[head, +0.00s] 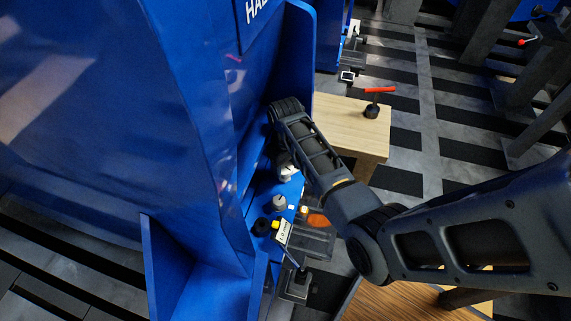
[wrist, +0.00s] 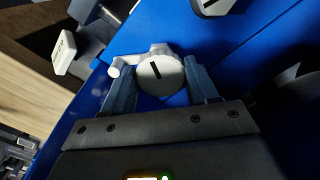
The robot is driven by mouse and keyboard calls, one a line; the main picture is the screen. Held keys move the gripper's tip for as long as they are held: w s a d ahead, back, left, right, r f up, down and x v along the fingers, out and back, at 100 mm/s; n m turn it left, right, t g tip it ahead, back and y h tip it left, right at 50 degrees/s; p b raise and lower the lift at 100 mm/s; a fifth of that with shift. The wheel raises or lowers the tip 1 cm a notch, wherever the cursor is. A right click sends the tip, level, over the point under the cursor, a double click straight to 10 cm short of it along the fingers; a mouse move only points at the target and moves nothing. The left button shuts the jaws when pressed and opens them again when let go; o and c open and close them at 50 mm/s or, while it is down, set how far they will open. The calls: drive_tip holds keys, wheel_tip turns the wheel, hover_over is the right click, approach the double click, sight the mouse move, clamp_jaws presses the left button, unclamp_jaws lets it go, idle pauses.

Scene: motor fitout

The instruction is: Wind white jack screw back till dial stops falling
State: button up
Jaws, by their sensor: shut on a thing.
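The white jack screw (wrist: 160,75) has a round white head with a black line across it and a small arm at its left. In the wrist view my gripper (wrist: 159,72) has one finger on each side of this head and is shut on it. In the head view the white screw (head: 287,172) shows partly beside the end of my arm, which hides the fingers. I cannot make out a dial face or its reading. A white part with a dark mark (wrist: 213,5) is cut off at the top of the wrist view.
A tall blue machine housing (head: 190,120) stands close at the left of my arm. A grey-white round knob (head: 279,203) and a small label plate (head: 284,232) are on the blue ledge nearby. A wooden bench (head: 345,130) with a red-handled tool (head: 376,98) lies beyond my arm.

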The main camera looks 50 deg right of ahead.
sight(286, 167)
drive_tip(key=shift+c, duration=0.7)
drive_tip(key=shift+r+n+p, duration=0.3)
drive_tip(key=shift+n+p, duration=0.3)
drive_tip(key=shift+p, duration=0.35)
drive_tip(key=shift+n+p, duration=0.4)
drive_tip(key=shift+p, duration=0.1)
drive_tip(key=shift+f+n+p, duration=0.3)
drive_tip(key=shift+n+p, duration=0.35)
drive_tip(key=shift+n, duration=0.75)
drive_tip(key=o, duration=1.1)
drive_tip(key=shift+d, duration=0.1)
drive_tip(key=shift+c, duration=0.2)
drive_tip(key=shift+r, duration=0.1)
drive_tip(key=shift+r+p, duration=1.05)
drive_tip(key=shift+r, duration=2.75)
